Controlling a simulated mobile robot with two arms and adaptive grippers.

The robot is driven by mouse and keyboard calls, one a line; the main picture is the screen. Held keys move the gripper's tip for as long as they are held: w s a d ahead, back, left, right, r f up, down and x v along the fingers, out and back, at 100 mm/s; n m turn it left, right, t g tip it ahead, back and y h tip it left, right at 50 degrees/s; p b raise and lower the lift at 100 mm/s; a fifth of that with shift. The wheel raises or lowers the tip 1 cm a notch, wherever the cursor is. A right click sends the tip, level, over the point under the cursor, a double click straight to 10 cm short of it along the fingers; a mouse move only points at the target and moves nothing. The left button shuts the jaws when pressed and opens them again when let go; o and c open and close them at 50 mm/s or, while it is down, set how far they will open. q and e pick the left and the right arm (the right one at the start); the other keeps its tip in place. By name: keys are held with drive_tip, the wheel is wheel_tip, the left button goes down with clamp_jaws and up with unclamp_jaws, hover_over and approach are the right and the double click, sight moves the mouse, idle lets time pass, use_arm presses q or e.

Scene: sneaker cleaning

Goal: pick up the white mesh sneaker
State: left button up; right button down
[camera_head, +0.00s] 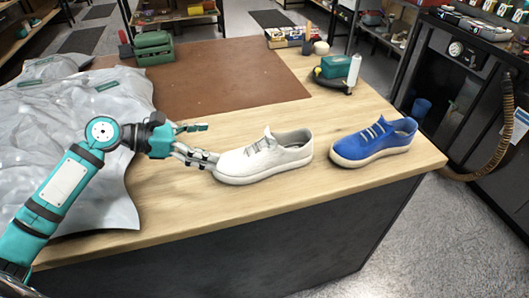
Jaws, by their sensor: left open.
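The white mesh sneaker (265,158) stands upright on the wooden workbench (200,217), its toe pointing left and its heel right. My left gripper (205,142) comes in from the left at the toe end. Its fingers are spread, one higher and behind, one low beside the toe. The lower finger is very close to the toe; I cannot tell whether it touches. Nothing is between the fingers. My right gripper is not in view.
A blue sneaker (374,143) stands just right of the white one. A grey cloth (65,125) covers the bench's left side. A brown mat (215,82), a green toolbox (153,48) and a teal-bodied tool (338,70) lie behind. The bench's front strip is clear.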

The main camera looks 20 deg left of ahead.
sight(258, 146)
use_arm(q)
drive_tip(key=x, duration=0.4)
drive_tip(key=shift+w+d+r+p, duration=0.1)
drive_tip(key=shift+p, duration=0.2)
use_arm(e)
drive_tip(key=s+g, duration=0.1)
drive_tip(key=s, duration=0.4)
use_arm(q)
drive_tip(key=shift+x, duration=1.05)
drive_tip(key=x, duration=0.3)
drive_tip(key=shift+p, duration=0.35)
drive_tip(key=p+x, duration=0.1)
drive_tip(key=x, duration=0.3)
drive_tip(key=shift+w+f, duration=0.2)
drive_tip(key=shift+f, duration=0.05)
drive_tip(key=shift+w+d+f, duration=0.1)
drive_tip(key=shift+d, duration=0.1)
drive_tip(key=c, duration=0.9)
drive_tip(key=shift+a, duration=0.1)
drive_tip(key=c, duration=0.7)
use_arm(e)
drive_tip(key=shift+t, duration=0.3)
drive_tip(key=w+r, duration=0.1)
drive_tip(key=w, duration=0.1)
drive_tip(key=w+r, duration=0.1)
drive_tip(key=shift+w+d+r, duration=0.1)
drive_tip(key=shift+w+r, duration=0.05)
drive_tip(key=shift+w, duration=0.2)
